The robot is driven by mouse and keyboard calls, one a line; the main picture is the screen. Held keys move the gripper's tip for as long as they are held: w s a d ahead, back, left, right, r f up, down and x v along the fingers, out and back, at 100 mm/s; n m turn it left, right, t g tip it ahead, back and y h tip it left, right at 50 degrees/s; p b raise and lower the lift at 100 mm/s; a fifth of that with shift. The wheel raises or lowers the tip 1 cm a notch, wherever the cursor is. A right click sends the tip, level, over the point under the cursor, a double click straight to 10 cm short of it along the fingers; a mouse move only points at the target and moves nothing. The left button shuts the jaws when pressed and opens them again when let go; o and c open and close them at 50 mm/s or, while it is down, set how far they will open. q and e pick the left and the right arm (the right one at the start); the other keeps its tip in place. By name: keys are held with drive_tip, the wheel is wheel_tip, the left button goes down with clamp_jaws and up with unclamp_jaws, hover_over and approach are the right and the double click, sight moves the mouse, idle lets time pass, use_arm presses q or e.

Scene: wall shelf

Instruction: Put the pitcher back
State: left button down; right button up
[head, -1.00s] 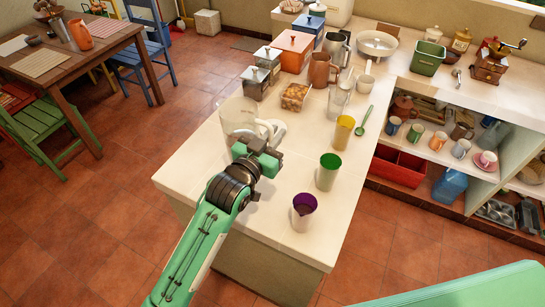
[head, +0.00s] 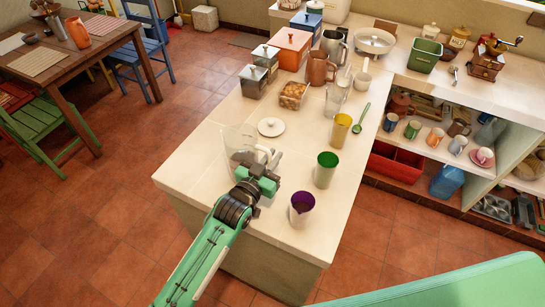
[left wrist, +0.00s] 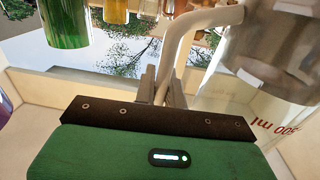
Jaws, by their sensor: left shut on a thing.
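A clear pitcher (head: 238,143) with a pale handle is at the left side of the white counter in the head view. Its grey, see-through body and red volume marking also show in the left wrist view (left wrist: 262,50). My left gripper (head: 263,172) is shut on the pitcher's handle, on the near right side of the body. The fingers close on the handle in the left wrist view (left wrist: 163,88). I cannot tell whether the pitcher's base touches the counter. A round white lid (head: 271,127) with a knob lies on the counter just behind the handle. My right gripper is not in view.
Purple (head: 302,209), green (head: 325,170) and yellow (head: 341,130) cups stand right of my gripper. A glass container (head: 293,95), a glass (head: 334,101) and canisters (head: 265,61) stand farther back. A shelf (head: 497,178) holds several mugs at right. The counter's left edge is close.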

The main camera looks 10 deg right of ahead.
use_arm(q)
drive_tip(key=c, duration=1.9)
unclamp_jaws()
drive_tip(key=shift+f, duration=0.1)
drive_tip(key=o, duration=0.4)
drive_tip(key=b+v, duration=0.2)
drive_tip(key=v, duration=1)
drive_tip(key=shift+b, duration=0.4)
